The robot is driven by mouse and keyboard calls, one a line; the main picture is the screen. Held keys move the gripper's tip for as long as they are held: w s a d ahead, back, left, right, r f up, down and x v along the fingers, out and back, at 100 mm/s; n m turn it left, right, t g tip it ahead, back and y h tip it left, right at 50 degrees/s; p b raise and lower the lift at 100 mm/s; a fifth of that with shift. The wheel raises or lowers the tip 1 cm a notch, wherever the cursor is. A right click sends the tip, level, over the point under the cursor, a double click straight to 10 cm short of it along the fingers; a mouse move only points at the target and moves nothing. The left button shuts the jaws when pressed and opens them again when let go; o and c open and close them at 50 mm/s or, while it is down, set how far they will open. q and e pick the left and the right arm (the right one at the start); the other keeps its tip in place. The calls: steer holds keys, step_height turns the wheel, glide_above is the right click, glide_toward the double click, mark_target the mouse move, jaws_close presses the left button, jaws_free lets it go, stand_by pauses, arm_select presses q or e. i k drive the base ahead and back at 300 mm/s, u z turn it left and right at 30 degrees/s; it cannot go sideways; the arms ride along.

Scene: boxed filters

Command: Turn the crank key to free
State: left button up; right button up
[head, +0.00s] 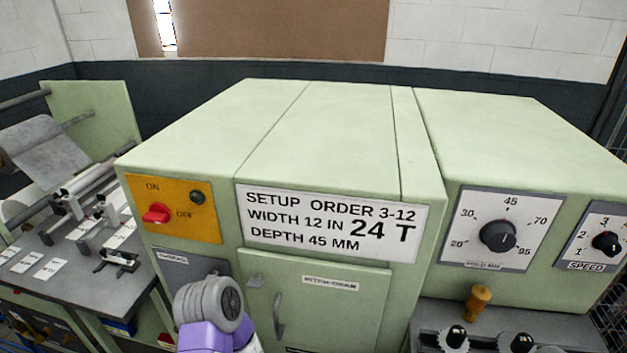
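I cannot pick out a crank key for certain. A small grey plate (187,267) with a label too small to read sits on the green machine's front, below the orange switch panel. My grey and purple arm part covers its lower area. A wooden knob or handle (479,298) stands upright at the lower right, above the grey control ledge; I cannot tell whether it belongs to a crank. No gripper fingers show, so both grippers are out of view.
The orange panel (175,209) has a red switch between ON and OFF. A setup sign (331,222) is on the front. Below it is a door (340,301) with a handle. Dials (497,235) and black knobs (453,338) are at right. A roller bench (88,272) stands left.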

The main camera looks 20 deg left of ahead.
mark_target(214, 272)
steer(key=z, duration=0.05)
steer(key=k, duration=0.6)
steer(key=u, duration=1.25)
steer(key=i, duration=0.5)
steer(key=z, duration=2.6)
steer(key=k, duration=1.1)
steer(key=u, duration=1.7)
steer(key=i, duration=0.25)
steer(key=z, duration=0.15)
